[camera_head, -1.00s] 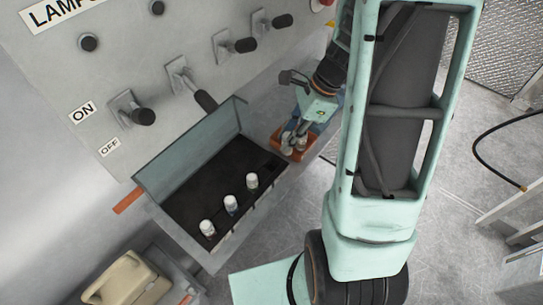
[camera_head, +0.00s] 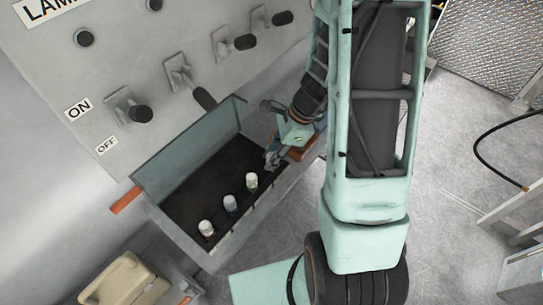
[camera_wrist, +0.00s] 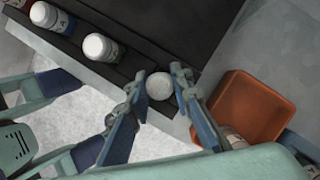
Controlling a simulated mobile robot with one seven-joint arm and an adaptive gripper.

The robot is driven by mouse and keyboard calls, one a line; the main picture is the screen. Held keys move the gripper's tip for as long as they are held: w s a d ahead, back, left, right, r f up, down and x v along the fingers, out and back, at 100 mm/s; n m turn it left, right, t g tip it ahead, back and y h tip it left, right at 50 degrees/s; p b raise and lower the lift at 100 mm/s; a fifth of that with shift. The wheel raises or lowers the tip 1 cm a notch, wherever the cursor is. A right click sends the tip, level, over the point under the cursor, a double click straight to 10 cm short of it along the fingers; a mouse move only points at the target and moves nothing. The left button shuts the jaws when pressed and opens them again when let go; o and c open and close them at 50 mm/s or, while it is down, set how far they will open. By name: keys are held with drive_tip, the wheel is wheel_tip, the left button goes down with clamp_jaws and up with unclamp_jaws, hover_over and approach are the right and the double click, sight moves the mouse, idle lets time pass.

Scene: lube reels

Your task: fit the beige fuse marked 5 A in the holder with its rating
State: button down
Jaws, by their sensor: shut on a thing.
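My gripper (camera_wrist: 160,86) is shut on a fuse (camera_wrist: 160,89). Only its round pale top shows between the fingertips, so its colour and rating cannot be read. In the head view my gripper (camera_head: 272,160) is at the right end of the dark open box (camera_head: 190,190), in line with its row of fuses. Three white-capped fuses stand upright there: one with a green band (camera_head: 251,180), one bluish (camera_head: 230,203), one reddish (camera_head: 207,228). I cannot tell whether the held fuse touches the box floor. The holder under it is hidden.
An orange bin (camera_wrist: 262,92) stands just right of the box, with at least one fuse (camera_wrist: 232,138) in it. The lever panel (camera_head: 150,60) rises behind the box. A beige object (camera_head: 122,280) lies at lower left.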

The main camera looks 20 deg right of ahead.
drive_tip(key=shift+f, duration=0.2)
drive_tip(key=c, duration=1.7)
unclamp_jaws()
drive_tip(key=shift+r, duration=0.1)
drive_tip(key=shift+d+r, duration=0.1)
drive_tip(key=shift+r, duration=0.35)
drive_tip(key=p+v, duration=0.1)
drive_tip(key=v, duration=1)
drive_tip(key=shift+d+r+p, duration=0.15)
drive_tip(key=shift+p, duration=0.2)
